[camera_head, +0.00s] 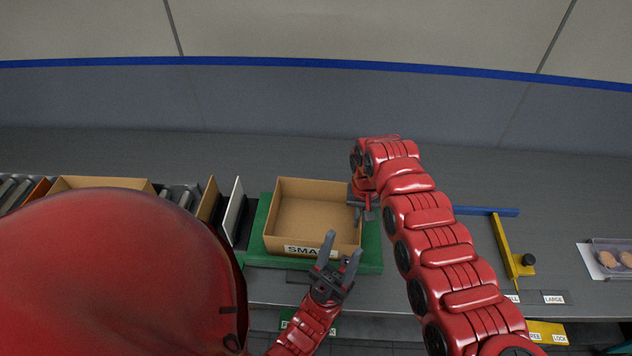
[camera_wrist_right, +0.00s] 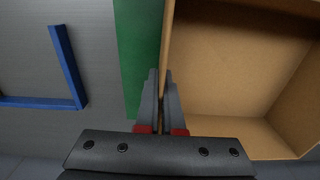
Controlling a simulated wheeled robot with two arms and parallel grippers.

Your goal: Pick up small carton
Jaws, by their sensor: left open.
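The small carton (camera_head: 287,229) is an open, empty brown cardboard box with a "SMALL" label on its front wall. It sits upright on a green mat (camera_head: 372,262). My left gripper (camera_head: 342,246) is open at the front right of the carton, its fingers pointing toward the front wall; nothing is between them. My right gripper (camera_head: 362,210) is at the carton's right wall. In the right wrist view my right gripper (camera_wrist_right: 161,78) has its fingers close together on either side of the carton's wall (camera_wrist_right: 167,40), so it looks shut on that wall.
Brown and white upright panels (camera_head: 232,210) stand left of the mat. Another carton (camera_head: 100,183) is on rollers at the far left. A blue bar (camera_head: 487,211) and a yellow bar (camera_head: 502,245) lie to the right. A tray of brown items (camera_head: 612,257) is at the far right.

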